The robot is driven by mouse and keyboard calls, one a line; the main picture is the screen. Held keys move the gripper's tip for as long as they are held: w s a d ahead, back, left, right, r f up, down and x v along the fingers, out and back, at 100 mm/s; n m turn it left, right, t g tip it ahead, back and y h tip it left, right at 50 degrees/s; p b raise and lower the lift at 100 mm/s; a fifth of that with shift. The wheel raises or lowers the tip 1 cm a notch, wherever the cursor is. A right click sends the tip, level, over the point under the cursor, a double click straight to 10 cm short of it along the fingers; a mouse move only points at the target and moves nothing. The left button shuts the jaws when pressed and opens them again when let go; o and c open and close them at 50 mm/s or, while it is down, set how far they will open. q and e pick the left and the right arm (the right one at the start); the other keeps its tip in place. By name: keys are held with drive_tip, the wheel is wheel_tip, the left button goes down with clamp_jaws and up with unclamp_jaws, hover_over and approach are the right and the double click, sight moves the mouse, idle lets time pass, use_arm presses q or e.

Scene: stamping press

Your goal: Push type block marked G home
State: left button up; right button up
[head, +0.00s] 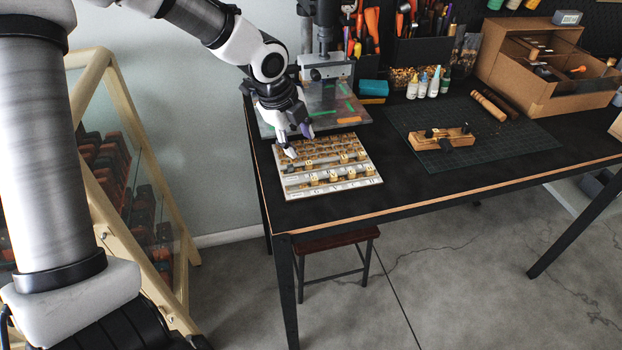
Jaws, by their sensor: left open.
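A pale type tray (290,184) lies on the black table near its left end. Several small tan letter blocks (333,178) stand in rows on it. The letters are too small to read, so I cannot tell which block is G. My left gripper (299,145) points down over the tray's back left part, with its fingers apart. I see nothing held between the fingers. Whether a fingertip touches a block is unclear. My right gripper is not in view.
The stamping press (327,70) stands right behind the tray. A wooden holder (443,139) sits on a dark cutting mat (500,147) to the right. Small bottles (423,85), a cardboard box (495,65) and a tool bin (420,52) stand behind. The table front right is clear.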

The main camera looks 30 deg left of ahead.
sight(314, 180)
use_arm(q)
drive_tip(key=d+f+m+y+b, duration=0.2)
drive_tip(key=d+f+m+y, duration=0.25)
drive_tip(key=m, duration=0.25)
drive_tip(key=shift+g, duration=0.5)
drive_tip(key=x, duration=0.2)
drive_tip(key=b+x, duration=0.1)
drive_tip(key=x, duration=0.2)
drive_tip(key=d+b+x, duration=0.1)
drive_tip(key=x, duration=0.1)
drive_tip(key=shift+w+a+f, duration=0.1)
drive_tip(key=shift+w+f, duration=0.15)
drive_tip(key=shift+w, duration=0.05)
drive_tip(key=shift+s, duration=0.1)
drive_tip(key=shift+s, duration=0.15)
clamp_jaws()
